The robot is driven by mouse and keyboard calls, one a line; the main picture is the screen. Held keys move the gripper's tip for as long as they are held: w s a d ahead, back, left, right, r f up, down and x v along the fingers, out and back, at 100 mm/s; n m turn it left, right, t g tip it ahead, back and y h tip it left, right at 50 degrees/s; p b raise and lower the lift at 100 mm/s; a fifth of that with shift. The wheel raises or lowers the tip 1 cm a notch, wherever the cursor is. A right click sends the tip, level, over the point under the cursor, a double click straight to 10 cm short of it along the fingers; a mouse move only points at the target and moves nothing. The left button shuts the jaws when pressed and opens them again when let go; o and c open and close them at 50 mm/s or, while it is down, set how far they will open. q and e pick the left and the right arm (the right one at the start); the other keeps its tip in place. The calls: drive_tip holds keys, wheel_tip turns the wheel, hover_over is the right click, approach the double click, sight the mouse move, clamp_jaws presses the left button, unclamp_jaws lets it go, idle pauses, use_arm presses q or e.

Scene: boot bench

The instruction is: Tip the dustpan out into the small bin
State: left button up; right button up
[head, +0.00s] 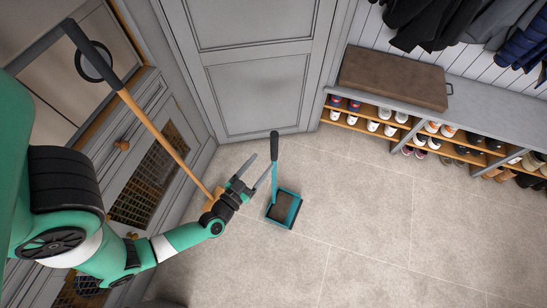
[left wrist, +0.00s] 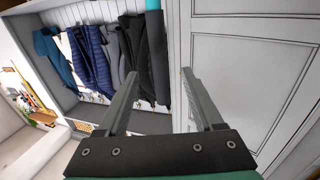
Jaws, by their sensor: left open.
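The teal dustpan (head: 297,212) stands on the tiled floor, with a grey-brown patch inside that looks like sweepings. Its upright handle has a black grip (head: 274,146) at the top. My left gripper (head: 258,171) is open and empty, its fingers pointing at the handle from the left. In the left wrist view the handle (left wrist: 153,8), teal then dark, lines up between the two fingers (left wrist: 161,73). I cannot tell how far past the fingertips it is. I see no small bin that I can make out. My right gripper is not in view.
Grey cabinets (head: 175,110) stand at left, a grey door (head: 262,75) behind. A shoe bench (head: 480,105) with a brown case (head: 393,80) is at right. The floor (head: 370,225) right of the dustpan is clear.

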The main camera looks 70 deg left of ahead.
use_arm(q)
drive_tip(key=b+x, duration=0.2)
drive_tip(key=x, duration=0.9)
drive_tip(key=shift+w, duration=0.15)
clamp_jaws()
idle(1.0)
drive_tip(key=shift+r, duration=0.15)
